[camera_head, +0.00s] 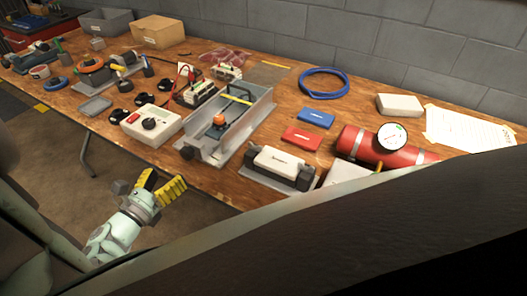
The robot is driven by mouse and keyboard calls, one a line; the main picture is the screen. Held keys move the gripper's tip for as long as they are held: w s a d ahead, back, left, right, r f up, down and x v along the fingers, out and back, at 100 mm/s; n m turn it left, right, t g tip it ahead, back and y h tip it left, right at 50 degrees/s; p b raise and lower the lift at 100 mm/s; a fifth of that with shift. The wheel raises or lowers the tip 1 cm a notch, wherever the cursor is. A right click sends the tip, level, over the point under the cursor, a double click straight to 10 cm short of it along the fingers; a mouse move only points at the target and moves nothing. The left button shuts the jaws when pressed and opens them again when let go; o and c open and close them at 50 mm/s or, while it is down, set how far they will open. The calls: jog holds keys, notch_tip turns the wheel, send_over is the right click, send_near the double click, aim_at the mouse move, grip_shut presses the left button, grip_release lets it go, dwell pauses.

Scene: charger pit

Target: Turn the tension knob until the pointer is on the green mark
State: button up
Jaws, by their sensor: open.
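My gripper (168,180), with yellow finger pads, is open and empty in front of the table's front edge, apart from everything on the table. A grey metal channel fixture (246,125) stands mid-table with an orange-topped knob (218,119) near its front end. A white box (152,127) to its left carries a black round knob (149,124) and a red button. I cannot tell which knob is the tension knob. A round white gauge (392,137) sits on a red cylinder at the right; its pointer and marks are too small to read.
The wooden table (250,180) is crowded. A white-and-black block (278,167), red (302,138) and blue (316,117) blocks, and a blue cable coil (324,83) lie right of the fixture. Several black knobs lie left of the white box. Open floor lies around my gripper.

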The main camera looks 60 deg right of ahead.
aim_at(185, 157)
jog(key=d, duration=0.2)
jog(key=w+d, duration=0.1)
jog(key=d, duration=0.5)
jog(key=shift+w+d+b, duration=0.15)
jog(key=shift+w+b, duration=0.1)
jog(key=shift+b, duration=0.15)
jog(key=c, duration=1.2)
jog(key=shift+f+m+b, duration=0.1)
jog(key=shift+m+b, duration=0.25)
jog(key=shift+m, duration=0.05)
jog(key=shift+w+a+f+m+b, duration=0.1)
jog(key=shift+a+m+b, duration=0.1)
jog(key=shift+m+b, duration=0.6)
jog(key=shift+m+h+b, duration=0.4)
jog(key=shift+m+b, duration=0.75)
jog(key=shift+m, duration=0.75)
